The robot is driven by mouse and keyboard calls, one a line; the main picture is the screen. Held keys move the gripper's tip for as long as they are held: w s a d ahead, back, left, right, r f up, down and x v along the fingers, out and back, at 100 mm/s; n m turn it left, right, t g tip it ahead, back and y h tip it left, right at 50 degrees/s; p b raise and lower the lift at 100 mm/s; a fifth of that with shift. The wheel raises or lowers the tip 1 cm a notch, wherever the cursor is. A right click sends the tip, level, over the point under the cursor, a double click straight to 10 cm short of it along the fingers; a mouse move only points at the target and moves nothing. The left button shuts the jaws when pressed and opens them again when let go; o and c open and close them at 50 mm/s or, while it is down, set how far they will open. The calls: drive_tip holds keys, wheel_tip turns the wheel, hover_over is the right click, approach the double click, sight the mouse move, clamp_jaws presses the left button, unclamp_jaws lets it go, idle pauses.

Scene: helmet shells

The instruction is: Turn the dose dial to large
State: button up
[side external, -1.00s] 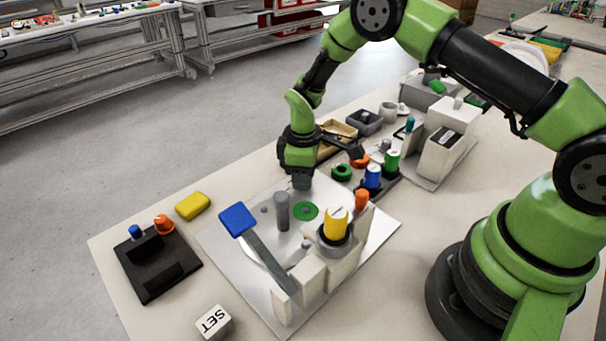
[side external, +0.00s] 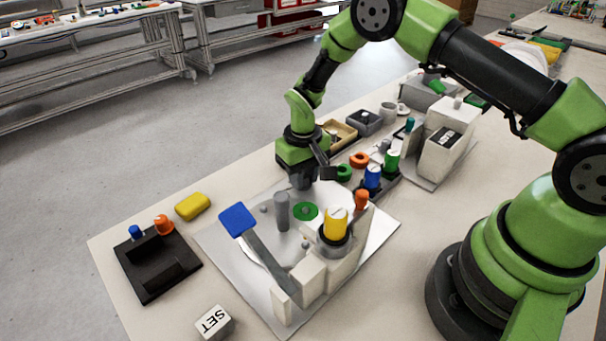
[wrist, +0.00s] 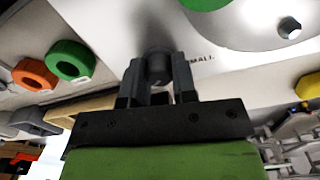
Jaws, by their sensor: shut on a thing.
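My gripper (side external: 303,181) points down at the far edge of the metal plate (side external: 226,262). In the wrist view its two fingers (wrist: 158,80) are shut on a small grey knob (wrist: 157,62), seemingly the dose dial. The printed word SMALL (wrist: 199,57) is on the pale plate just right of it. In the side view the dial is hidden by the gripper, and its pointing direction cannot be told. No label for large is visible.
A grey post (side external: 281,211), a green disc (side external: 305,211) and a yellow cap (side external: 335,222) stand close in front of my gripper. A blue-ended lever (side external: 238,220) is at the left. Green (side external: 343,172) and orange (side external: 358,159) rings lie to the right.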

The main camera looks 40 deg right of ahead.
drive_tip(key=shift+m, duration=0.6)
drive_tip(key=o, duration=0.9)
wheel_tip(320, 180, up, 10)
